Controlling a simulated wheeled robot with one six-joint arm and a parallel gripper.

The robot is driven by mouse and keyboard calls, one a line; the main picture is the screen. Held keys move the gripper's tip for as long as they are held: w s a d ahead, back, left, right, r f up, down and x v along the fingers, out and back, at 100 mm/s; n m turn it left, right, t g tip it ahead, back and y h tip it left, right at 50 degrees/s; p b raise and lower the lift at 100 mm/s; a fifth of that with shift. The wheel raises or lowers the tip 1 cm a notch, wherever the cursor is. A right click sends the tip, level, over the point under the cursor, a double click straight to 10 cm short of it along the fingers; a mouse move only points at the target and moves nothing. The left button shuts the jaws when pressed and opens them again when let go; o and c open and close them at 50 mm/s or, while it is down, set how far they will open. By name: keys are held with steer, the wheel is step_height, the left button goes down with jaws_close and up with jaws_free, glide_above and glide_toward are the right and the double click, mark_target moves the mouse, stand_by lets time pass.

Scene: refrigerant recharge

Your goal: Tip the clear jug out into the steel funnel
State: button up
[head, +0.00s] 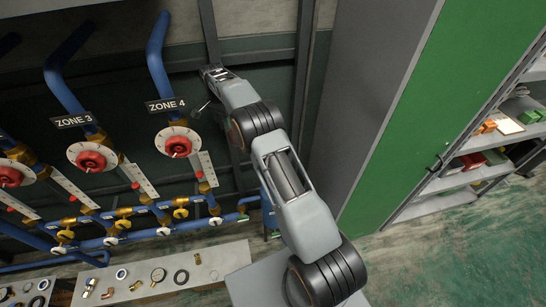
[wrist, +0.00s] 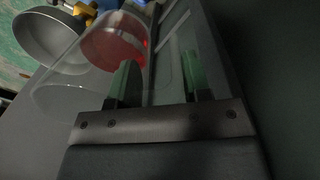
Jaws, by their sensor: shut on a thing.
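The clear jug (wrist: 75,72) is a see-through cylinder at upper left in the wrist view. It lies slantwise across the picture, with a red round patch toward its upper right end; I cannot tell whether this is liquid or the base. My gripper (wrist: 157,70) has two green-tinted fingers and is shut on the jug; the exact contact is hard to see through the clear wall. The steel funnel (wrist: 32,38) is a grey bowl at the upper left, partly seen behind the jug. In the head view my gripper (head: 213,73) is small, near the dark wall; jug and funnel are not clear there.
Blue pipes with red-knobbed dials (head: 178,143), marked ZONE 3 and ZONE 4, stand left of my arm. A bench (head: 215,262) with loose fittings lies below. A grey cabinet (head: 365,85) and green panel (head: 400,125) stand close on the right, beside shelving (head: 470,178).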

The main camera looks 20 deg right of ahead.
step_height(320, 180, down, 12)
steer(key=shift+r+b, duration=0.25)
steer(key=shift+b, duration=0.05)
steer(key=shift+r, duration=0.15)
stand_by(0.4)
steer(key=s+d+r+t+y, duration=0.1)
steer(key=r, duration=0.2)
steer(key=s+d+r+t+y, duration=0.1)
steer(key=s+r+t+y, duration=0.1)
steer(key=r, duration=0.2)
steer(key=s+d+r+t+y, duration=0.1)
steer(key=s+d+r+t, duration=0.1)
steer(key=r, duration=0.2)
steer(key=shift+p, duration=0.3)
steer(key=shift+s+d+f+t+y+b, duration=0.35)
steer(key=shift+t+y+b, duration=0.35)
steer(key=shift+b, duration=0.5)
steer(key=b, duration=0.2)
steer(key=t+b, duration=0.1)
steer(key=b, duration=0.1)
steer(key=shift+s+d+r, duration=0.1)
steer(key=shift+s, duration=0.2)
steer(key=b, duration=0.1)
steer(key=r+b, duration=0.1)
steer(key=t+y+b, duration=0.1)
steer(key=shift+s+d+r, duration=0.25)
steer(key=shift+r, duration=0.15)
steer(key=shift+b, duration=0.3)
